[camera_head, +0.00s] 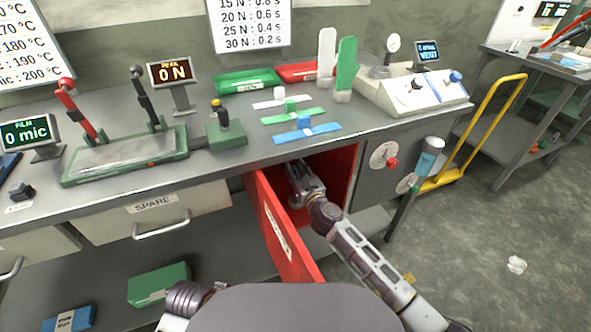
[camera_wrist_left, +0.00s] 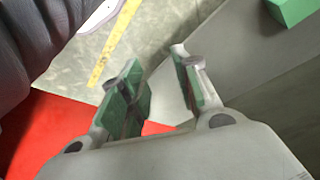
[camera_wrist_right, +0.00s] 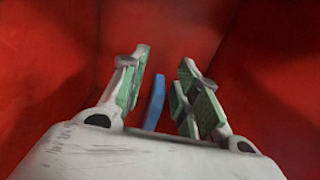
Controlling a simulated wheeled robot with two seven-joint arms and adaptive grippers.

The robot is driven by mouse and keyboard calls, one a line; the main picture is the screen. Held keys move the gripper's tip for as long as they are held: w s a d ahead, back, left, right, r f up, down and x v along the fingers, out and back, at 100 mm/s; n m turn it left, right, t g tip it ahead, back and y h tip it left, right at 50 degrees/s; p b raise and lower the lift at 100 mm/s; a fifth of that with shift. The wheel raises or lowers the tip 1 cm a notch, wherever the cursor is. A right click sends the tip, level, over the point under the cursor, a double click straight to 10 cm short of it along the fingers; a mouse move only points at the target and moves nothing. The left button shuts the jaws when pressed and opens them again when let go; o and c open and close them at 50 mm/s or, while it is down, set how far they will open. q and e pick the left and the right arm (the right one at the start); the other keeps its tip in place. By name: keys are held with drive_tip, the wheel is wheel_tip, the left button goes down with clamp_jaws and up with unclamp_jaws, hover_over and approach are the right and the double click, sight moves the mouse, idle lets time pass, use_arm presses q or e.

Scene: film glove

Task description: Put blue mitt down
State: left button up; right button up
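The blue mitt (camera_wrist_right: 154,102) shows as a narrow, upright blue shape in the right wrist view, between my right gripper's fingers. Red shows on both sides of it, so the fingers look apart from it. My right gripper (camera_wrist_right: 164,85) is open inside the red compartment (camera_head: 343,172) under the bench; it also shows in the head view (camera_head: 298,178). The mitt cannot be made out in the head view. My left gripper (camera_wrist_left: 155,85) is open and empty in the left wrist view, away from the bench top.
The red door (camera_head: 283,232) stands open left of my right arm. A white mitt-shaped piece (camera_head: 327,55) and a green one (camera_head: 345,70) stand on the bench (camera_head: 340,115). A yellow-handled cart (camera_head: 490,110) is at the right.

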drive_tip(key=shift+p+v, duration=0.4)
drive_tip(key=shift+v, duration=1.25)
drive_tip(key=shift+p+v, duration=0.3)
drive_tip(key=shift+v, duration=1.15)
drive_tip(key=shift+s+d, duration=0.2)
drive_tip(key=shift+s, duration=0.45)
use_arm(q)
drive_tip(key=shift+s+a+f+g+p, duration=0.1)
drive_tip(key=shift+a+f+g+p, duration=0.1)
drive_tip(key=shift+f, duration=0.7)
drive_tip(key=shift+s+a+f+g+p, duration=0.1)
drive_tip(key=shift+f+g+p, duration=0.1)
drive_tip(key=shift+f, duration=0.7)
use_arm(e)
drive_tip(key=shift+v, duration=2.1)
use_arm(q)
drive_tip(key=shift+w+r, duration=0.1)
drive_tip(key=shift+r, duration=0.05)
